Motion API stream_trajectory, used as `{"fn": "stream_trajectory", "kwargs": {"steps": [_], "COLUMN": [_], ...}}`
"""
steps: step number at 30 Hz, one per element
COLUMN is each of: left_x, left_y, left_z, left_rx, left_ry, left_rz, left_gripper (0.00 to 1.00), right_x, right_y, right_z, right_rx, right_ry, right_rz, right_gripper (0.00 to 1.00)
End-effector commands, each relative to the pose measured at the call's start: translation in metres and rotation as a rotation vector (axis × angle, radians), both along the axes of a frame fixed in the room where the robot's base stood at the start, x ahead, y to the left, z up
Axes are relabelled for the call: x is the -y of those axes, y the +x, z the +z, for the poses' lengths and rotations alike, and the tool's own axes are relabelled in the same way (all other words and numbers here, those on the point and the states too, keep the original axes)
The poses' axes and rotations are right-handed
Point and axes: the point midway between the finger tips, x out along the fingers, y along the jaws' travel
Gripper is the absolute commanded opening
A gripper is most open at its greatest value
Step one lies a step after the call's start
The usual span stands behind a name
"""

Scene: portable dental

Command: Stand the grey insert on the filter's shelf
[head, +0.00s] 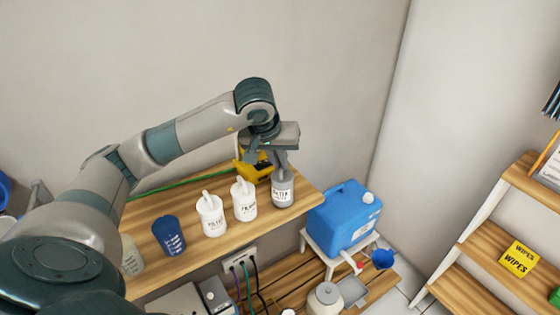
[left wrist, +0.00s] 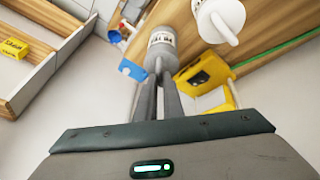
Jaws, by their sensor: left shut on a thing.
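The grey insert (head: 283,192) is a small grey cylinder with a pale printed label, near the right end of the wooden wall shelf (head: 302,187). My left gripper (head: 281,173) comes down on it from above and is shut on its top. The insert looks upright; I cannot tell whether its base touches the board. In the left wrist view the insert (left wrist: 162,48) sits at the tips of my two fingers (left wrist: 163,78). My right gripper is not in view.
Two white canisters (head: 244,200) (head: 211,215) and a blue cup (head: 169,235) stand left of the insert. A yellow case (head: 250,168) is close behind. A blue jug (head: 345,215) stands lower right. A yellow wipes box (head: 519,258) is on the right-hand steps.

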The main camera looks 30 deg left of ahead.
Motion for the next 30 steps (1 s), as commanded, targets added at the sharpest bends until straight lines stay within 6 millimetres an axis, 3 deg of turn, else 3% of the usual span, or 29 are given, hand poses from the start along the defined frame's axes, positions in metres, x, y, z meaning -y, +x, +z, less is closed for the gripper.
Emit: {"fn": "stream_trajectory", "kwargs": {"steps": [22,25,30], "left_x": [-0.0001,-0.0002,-0.0001], "left_y": [0.0001,0.0001,0.0], "left_z": [-0.0075,-0.0075,-0.0076], "left_rx": [0.001,0.001,0.0], "left_ry": [0.0,0.0,0.0], "left_rz": [0.0,0.0,0.0], "left_gripper": [0.0,0.27,0.29], "right_x": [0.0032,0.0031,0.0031], "right_y": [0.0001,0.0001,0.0], "right_z": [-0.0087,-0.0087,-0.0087], "right_rx": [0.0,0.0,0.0], "right_ry": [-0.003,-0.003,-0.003], "right_rz": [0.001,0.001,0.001], "right_gripper": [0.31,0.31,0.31]}}
